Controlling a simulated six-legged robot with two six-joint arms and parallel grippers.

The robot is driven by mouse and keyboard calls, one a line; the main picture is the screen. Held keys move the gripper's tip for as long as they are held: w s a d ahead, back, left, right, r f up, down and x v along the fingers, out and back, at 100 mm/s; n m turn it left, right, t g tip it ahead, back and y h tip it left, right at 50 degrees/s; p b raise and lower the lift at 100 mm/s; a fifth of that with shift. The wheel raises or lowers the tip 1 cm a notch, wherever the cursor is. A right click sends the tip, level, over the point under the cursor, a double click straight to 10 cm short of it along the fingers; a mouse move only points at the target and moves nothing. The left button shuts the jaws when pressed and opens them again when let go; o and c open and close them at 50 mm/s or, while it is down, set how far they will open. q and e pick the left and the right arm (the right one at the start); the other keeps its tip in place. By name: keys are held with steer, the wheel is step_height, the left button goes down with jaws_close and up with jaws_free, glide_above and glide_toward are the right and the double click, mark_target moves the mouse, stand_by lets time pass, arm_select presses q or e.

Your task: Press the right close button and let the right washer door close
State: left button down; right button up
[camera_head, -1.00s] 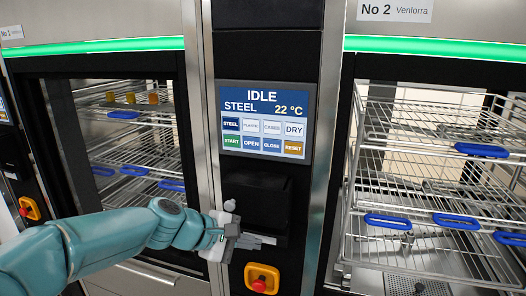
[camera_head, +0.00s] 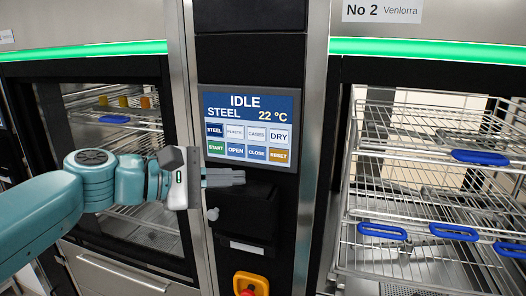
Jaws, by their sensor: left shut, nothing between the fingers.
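The control panel (camera_head: 249,107) between the two washers reads IDLE, STEEL, 22 °C. Its blue CLOSE button (camera_head: 257,153) is in the lower row, between OPEN (camera_head: 235,150) and the orange RESET (camera_head: 279,155). My left gripper (camera_head: 240,177) is shut and empty, its fingers pointing right, just below the lower button row and apart from the CLOSE button in the picture. Whether it touches the panel cannot be told. The right washer, No 2 (camera_head: 383,11), has an open front showing wire racks (camera_head: 430,190) with blue handles. My right gripper is not in view.
The left washer (camera_head: 110,110) has glass over racks holding several amber items (camera_head: 123,102). A red emergency button on a yellow base (camera_head: 250,283) is lower down. Metal posts flank the panel.

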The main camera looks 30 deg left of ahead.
mark_target(257, 153)
arm_select(q)
steer(key=w+p, duration=0.1)
steer(key=w, duration=0.1)
steer(key=w+a+p, duration=0.1)
steer(key=w, duration=0.2)
steer(key=w+a+p, duration=0.1)
steer(key=w, duration=0.2)
steer(key=shift+w+a, duration=0.15)
steer(key=shift+a, duration=0.05)
steer(key=shift+w, duration=0.1)
stand_by(2.1)
steer(key=shift+w+a, duration=0.1)
steer(key=shift+w, duration=0.25)
